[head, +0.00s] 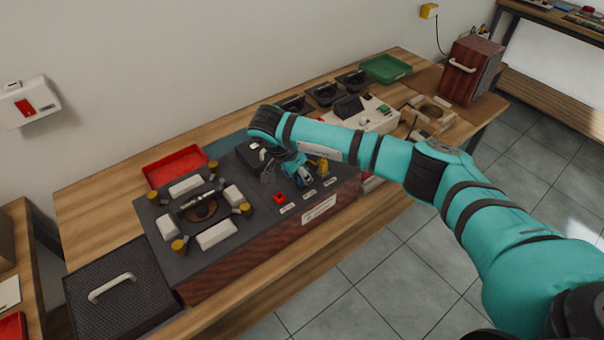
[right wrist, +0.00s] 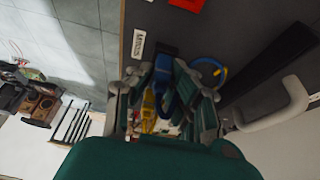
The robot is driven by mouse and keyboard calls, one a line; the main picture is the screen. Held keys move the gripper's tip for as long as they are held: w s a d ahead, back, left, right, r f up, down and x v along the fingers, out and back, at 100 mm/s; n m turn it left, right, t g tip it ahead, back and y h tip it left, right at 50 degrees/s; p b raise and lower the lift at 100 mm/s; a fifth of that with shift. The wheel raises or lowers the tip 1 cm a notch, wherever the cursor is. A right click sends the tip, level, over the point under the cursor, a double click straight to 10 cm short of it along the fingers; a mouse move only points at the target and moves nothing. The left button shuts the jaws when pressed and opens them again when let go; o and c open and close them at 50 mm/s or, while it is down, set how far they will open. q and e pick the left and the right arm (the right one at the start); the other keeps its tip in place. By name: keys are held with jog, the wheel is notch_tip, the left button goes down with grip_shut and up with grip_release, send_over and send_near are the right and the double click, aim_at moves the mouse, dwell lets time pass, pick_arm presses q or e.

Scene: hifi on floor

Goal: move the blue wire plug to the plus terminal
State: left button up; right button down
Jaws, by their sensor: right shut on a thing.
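My right gripper (head: 291,165) reaches down over the right part of the dark hi-fi panel (head: 240,187). It is shut on the blue wire plug (right wrist: 164,70), which shows between the fingers in the right wrist view. A bit of blue also shows below the gripper in the head view. A yellow plug (head: 322,168) stands just right of the gripper. A red terminal (head: 279,198) sits on the panel to the left and in front, with small white labels near it. The fingers hide much of the blue plug, and I cannot tell if it touches a terminal. My left gripper is not in view.
A round turntable-like part (head: 200,207) with white blocks and brass knobs fills the panel's left. A red tray (head: 175,164) lies behind it. A black mesh speaker (head: 120,295) with a handle stands at front left. A green tray (head: 385,68) lies far back.

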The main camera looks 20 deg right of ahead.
jog(key=shift+r+p, duration=0.3)
jog(key=shift+r, duration=0.35)
dwell(0.4)
jog(key=shift+r+p, duration=0.7)
jog(key=shift+r, duration=0.9)
